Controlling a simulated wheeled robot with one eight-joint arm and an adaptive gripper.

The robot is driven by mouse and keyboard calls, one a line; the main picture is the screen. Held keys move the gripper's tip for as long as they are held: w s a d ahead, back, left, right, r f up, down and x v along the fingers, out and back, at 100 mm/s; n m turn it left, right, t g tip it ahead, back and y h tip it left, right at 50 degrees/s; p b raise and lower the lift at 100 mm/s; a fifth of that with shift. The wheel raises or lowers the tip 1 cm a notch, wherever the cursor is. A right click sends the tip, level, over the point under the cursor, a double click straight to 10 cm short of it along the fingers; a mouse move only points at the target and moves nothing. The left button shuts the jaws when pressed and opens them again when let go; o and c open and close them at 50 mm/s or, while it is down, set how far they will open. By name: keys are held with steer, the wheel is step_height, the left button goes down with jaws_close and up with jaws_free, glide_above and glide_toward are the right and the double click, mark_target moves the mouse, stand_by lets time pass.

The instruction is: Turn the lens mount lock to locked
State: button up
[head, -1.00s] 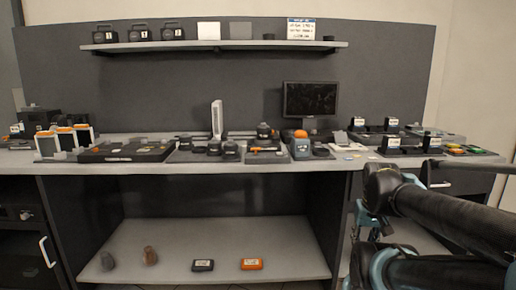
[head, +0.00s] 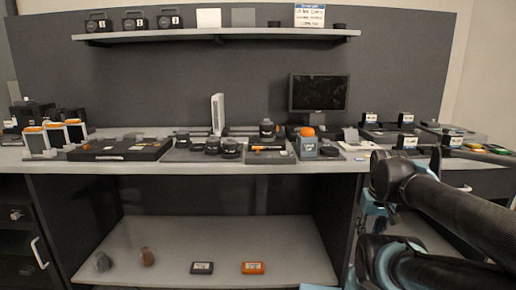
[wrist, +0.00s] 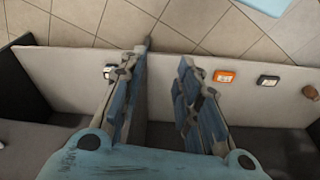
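Black lenses stand on the workbench in the head view. One lens (head: 267,129) sits at the back of a small dark mount base (head: 285,157), with an orange bar (head: 268,148) in front of it. This may be the lens mount with its lock; the lock's position is too small to read. In the wrist view my gripper (wrist: 166,58) is open and empty, with its two blue-grey fingers apart. It points down past a low shelf and the tiled floor, away from the lenses. My gripper cannot be made out in the head view.
A grey device with an orange top (head: 307,146) stands just right of the mount base. A monitor (head: 319,93) is behind it. Open tiled floor (wrist: 190,22) shows in the wrist view.

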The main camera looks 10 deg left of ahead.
steer(key=w+a+r+n, duration=0.3)
steer(key=w+r, duration=0.2)
steer(key=r, duration=0.2)
steer(key=w+a+r+n, duration=0.3)
steer(key=w+a+r, duration=0.15)
steer(key=r, duration=0.25)
step_height(320, 180, up, 20)
steer(key=n+g, duration=0.2)
steer(key=n, duration=1.2)
glide_above(258, 150)
steer(key=f, duration=1.6)
steer(key=shift+w+a+f, duration=0.1)
steer(key=shift+w+f, duration=0.25)
steer(key=shift+f, duration=0.05)
jaws_close()
